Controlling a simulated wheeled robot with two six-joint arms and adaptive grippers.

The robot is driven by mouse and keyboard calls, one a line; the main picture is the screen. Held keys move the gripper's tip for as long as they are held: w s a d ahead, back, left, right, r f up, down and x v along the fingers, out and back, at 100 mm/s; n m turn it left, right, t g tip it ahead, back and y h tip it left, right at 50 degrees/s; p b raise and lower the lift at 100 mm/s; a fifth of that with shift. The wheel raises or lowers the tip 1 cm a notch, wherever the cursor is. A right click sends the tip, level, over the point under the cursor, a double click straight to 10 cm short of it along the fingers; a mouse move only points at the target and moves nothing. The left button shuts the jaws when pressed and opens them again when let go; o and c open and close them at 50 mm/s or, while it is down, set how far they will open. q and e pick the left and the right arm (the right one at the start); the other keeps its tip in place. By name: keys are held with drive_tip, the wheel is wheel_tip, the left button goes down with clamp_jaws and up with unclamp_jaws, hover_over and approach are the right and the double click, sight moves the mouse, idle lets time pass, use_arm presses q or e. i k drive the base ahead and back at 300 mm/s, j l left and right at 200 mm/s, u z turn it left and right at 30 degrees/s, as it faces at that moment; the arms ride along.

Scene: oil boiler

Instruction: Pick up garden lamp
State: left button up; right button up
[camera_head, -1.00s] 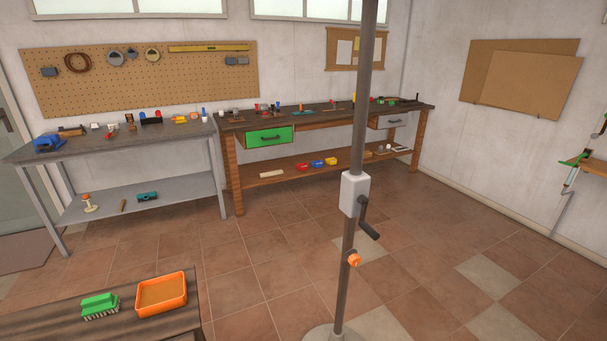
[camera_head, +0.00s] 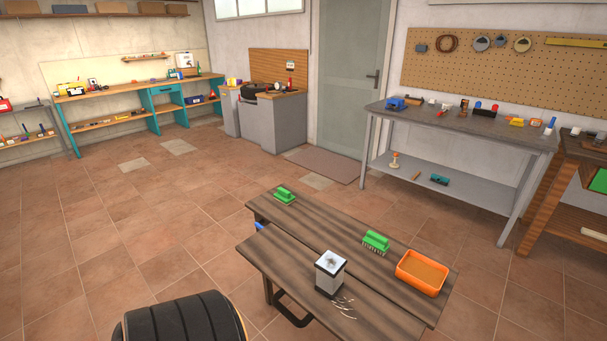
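Neither of my grippers shows in the head view.
On the bench are an orange tray (camera_head: 422,273) and two green brushes (camera_head: 376,241). A dark ribbed round object (camera_head: 185,320) is at the bottom edge. A grey metal workbench (camera_head: 460,130) stands behind. The tiled floor to the left is clear.

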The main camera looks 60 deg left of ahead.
sight(330, 267)
drive_tip(key=j+u, duration=0.15)
drive_tip(key=u, duration=1.3)
drive_tip(key=i+j+z, duration=0.15)
drive_tip(key=j, duration=0.15)
